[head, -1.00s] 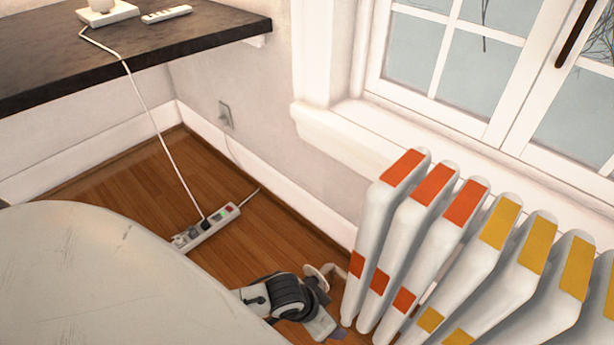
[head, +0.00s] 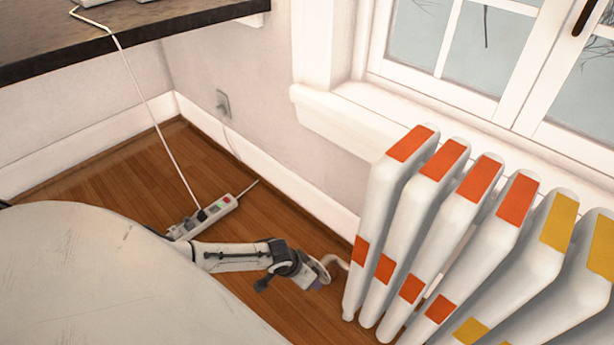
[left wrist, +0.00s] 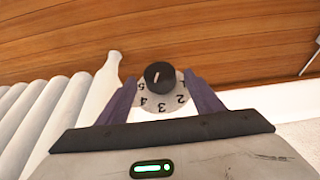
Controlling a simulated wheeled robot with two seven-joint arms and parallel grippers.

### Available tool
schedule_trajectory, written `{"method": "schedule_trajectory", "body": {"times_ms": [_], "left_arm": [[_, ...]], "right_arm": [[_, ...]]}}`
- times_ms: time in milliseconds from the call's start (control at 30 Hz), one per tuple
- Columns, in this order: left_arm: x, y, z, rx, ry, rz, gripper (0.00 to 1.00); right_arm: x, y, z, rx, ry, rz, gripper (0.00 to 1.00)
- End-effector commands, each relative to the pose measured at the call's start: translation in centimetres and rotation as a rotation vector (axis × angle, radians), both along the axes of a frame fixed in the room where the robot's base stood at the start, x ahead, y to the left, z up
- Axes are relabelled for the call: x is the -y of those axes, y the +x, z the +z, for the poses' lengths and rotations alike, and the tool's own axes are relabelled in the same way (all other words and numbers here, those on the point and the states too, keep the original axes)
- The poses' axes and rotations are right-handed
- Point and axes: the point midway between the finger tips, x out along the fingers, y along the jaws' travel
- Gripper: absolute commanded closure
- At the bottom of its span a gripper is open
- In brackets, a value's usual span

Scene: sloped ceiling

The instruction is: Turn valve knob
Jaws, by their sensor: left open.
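The black valve knob (left wrist: 159,76) shows in the left wrist view, with a short pale pointer line on its top. It sits on a grey round dial (left wrist: 162,103) printed with numbers, of which 2, 3, 4 and 5 are readable. My left gripper (left wrist: 160,78) is open, its two dark fingers on either side of the dial; I cannot tell whether they touch it. In the head view my left gripper (head: 308,276) is low beside the radiator (head: 385,215), at the valve's pale disc (head: 320,268) and curved pipe (head: 338,261). My right gripper is not in view.
The radiator's first four sections carry orange patches, the others yellow. A power strip (head: 202,218) with a white cable lies on the wooden floor (head: 115,185). A dark shelf (head: 130,35) is at upper left, and a window sill (head: 335,125) overhangs behind.

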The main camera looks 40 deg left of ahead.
Motion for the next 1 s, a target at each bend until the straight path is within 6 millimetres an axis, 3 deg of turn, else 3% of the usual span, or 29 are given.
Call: {"method": "schedule_trajectory", "body": {"times_ms": [100,433,467,700,1000], "left_arm": [[0.0,0.5,-1.1,0.001,0.000,0.001,0.39],[0.1,0.6,-1.2,0.000,0.000,-0.001,0.39],[0.1,0.6,-1.2,0.000,0.000,-0.001,0.41],[0.1,0.5,-1.2,0.000,0.000,-0.001,0.80],[0.3,0.4,-1.1,0.001,0.035,-0.001,0.80]], "right_arm": [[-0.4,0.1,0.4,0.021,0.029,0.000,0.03],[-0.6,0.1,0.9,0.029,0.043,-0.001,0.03],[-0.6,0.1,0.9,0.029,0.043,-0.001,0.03],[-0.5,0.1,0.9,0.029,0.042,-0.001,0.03],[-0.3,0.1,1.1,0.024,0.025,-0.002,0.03]]}}
